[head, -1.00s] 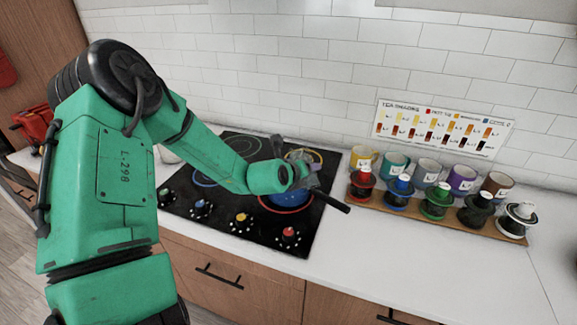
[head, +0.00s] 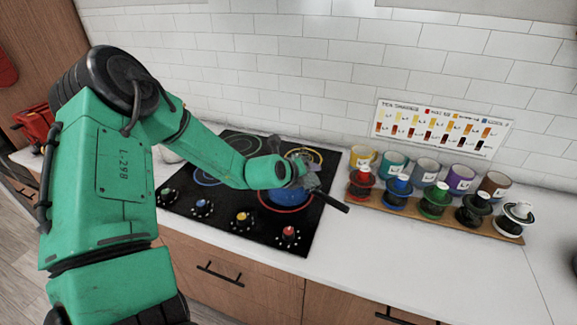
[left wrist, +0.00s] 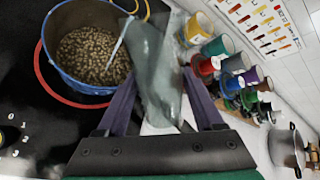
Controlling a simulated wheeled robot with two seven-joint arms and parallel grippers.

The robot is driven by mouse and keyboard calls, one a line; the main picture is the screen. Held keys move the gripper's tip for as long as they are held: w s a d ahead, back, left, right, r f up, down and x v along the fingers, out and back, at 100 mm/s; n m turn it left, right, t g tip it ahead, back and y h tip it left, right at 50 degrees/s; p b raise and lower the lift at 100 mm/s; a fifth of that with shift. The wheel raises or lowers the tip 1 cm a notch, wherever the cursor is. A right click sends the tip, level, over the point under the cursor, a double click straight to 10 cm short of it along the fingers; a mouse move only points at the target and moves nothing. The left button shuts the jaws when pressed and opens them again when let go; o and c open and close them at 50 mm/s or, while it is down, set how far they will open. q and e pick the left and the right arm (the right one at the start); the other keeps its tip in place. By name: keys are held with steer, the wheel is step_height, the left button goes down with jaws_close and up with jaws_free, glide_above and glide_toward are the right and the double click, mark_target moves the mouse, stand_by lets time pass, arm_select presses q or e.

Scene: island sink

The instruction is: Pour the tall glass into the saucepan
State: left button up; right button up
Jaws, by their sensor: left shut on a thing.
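The blue saucepan (head: 283,197) stands on the front right burner, its black handle (head: 333,204) pointing right. In the left wrist view the saucepan (left wrist: 64,78) is at upper left, with brown, grainy-looking contents. My left gripper (left wrist: 160,92) is shut on the tall clear glass (left wrist: 155,62), beside the pan's rim in that view. A thin pale streak between glass and pan shows there; I cannot tell what it is. In the head view my left gripper (head: 302,174) is over the back of the pan, and the glass is mostly hidden. My right gripper is not in view.
A tea chart (head: 440,130) is on the tiled wall. The white counter (head: 400,265) in front of the rack is clear. A grey pot (left wrist: 284,146) shows in the left wrist view.

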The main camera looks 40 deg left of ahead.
arm_select(q)
steer(key=shift+f+n+g+h+p, duration=0.1)
steer(key=shift+n+g+h+p, duration=0.3)
steer(key=shift+h+p, duration=0.1)
stand_by(0.7)
steer(key=shift+f+n+g+h, duration=0.3)
steer(key=shift+n+h, duration=0.1)
steer(key=shift+h, duration=0.2)
stand_by(0.6)
steer(key=shift+w+a+f+n+g+h+b, duration=0.15)
steer(key=shift+w+a+n+g+h+b, duration=0.15)
steer(key=shift+a+h+b, duration=0.55)
stand_by(0.4)
steer(key=shift+w+r+n+g+h+b, duration=0.1)
steer(key=shift+r+n+g+h+b, duration=0.2)
steer(key=shift+r+n+h+b, duration=0.25)
stand_by(0.7)
